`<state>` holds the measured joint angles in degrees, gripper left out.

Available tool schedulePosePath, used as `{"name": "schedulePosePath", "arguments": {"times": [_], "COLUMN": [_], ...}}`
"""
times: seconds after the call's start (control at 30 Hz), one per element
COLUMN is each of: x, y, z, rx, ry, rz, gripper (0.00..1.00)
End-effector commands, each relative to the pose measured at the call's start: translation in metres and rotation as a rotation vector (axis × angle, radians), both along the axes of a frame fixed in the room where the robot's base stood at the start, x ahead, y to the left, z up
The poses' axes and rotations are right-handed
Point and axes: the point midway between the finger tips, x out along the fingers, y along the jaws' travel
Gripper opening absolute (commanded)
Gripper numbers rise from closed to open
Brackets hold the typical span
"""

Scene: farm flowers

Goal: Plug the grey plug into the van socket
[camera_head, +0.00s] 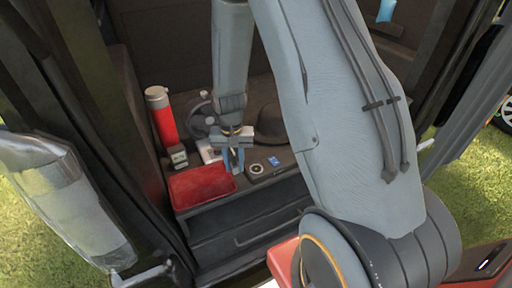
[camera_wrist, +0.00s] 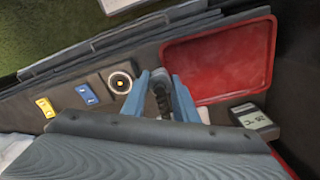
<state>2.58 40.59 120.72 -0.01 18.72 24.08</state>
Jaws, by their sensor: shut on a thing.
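My gripper (camera_head: 236,160) hangs over the van's shelf, between the red tray and the socket panel. In the wrist view its blue fingers (camera_wrist: 168,98) are shut on the grey plug (camera_wrist: 161,98), whose dark ribbed body shows between them. The plug's tip is hidden. In the head view the socket (camera_head: 256,169) lies just right of the fingertips. The plug and socket appear apart.
A red tray (camera_wrist: 222,62) and a small display device (camera_wrist: 255,120) lie on the other side of the fingers. A blue switch (camera_wrist: 87,94) and a yellow one (camera_wrist: 45,107) sit beyond the socket. A red bottle (camera_head: 161,118), a fan (camera_head: 201,112) and a dark hat (camera_head: 274,130) stand behind.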

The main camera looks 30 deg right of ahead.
Motion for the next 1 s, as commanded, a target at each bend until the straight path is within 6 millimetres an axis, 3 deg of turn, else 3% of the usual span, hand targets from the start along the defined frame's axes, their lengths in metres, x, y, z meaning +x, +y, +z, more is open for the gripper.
{"name": "schedulePosePath", "arguments": {"times": [0.4, 0.6, 0.8, 1.0], "x": [0.001, 0.000, -0.002, -0.002], "y": [-0.048, -0.068, -0.079, -0.081], "z": [0.026, 0.037, 0.042, 0.044], "rx": [0.001, 0.001, -0.001, -0.001], "ry": [-0.002, -0.002, 0.000, 0.000], "rz": [-1.005, -1.427, -1.675, -1.739], "gripper": [0.07, 0.07, 0.07, 0.07]}}
